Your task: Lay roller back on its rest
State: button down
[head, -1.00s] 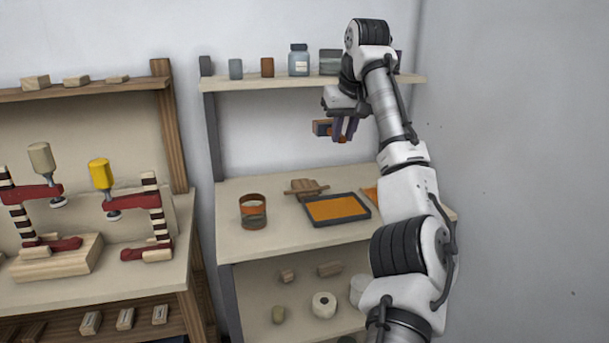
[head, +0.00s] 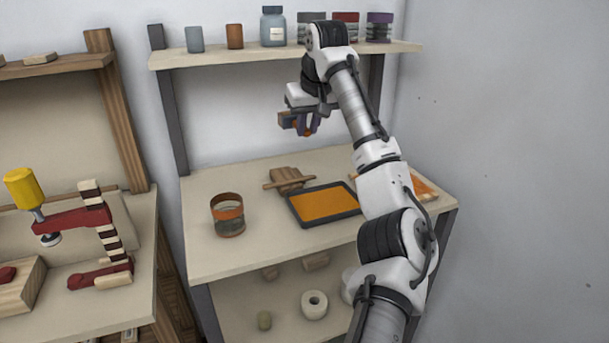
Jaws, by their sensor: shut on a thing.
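My gripper (head: 307,126) is shut on the roller (head: 287,121), whose dark and orange-brown end sticks out to the left of the fingers. The fingers and arm hide the rest of the roller. It is held in the air above the back of the shelf's middle board. A small wooden rest (head: 288,176) with a crossbar stands on that board, below my gripper and slightly left of it. The roller is clear of the rest, with a visible gap between them.
A dark-rimmed tray of orange paint (head: 345,212) lies in front of the rest. An orange-banded jar (head: 228,216) stands to the left. Jars and cans (head: 273,27) line the upper shelf (head: 235,55) above my gripper. A wall (head: 500,170) closes the right side.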

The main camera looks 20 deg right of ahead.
notch_tip(320, 180, down, 13)
jog(key=shift+r, duration=0.1)
dwell(0.3)
jog(key=shift+f, duration=0.4)
jog(key=c, duration=1.3)
grip_release()
jog(key=shift+r, duration=0.1)
jog(key=shift+r, duration=0.2)
jog(key=v, duration=1.2)
jog(key=shift+r+b, duration=0.15)
jog(key=shift+b, duration=0.15)
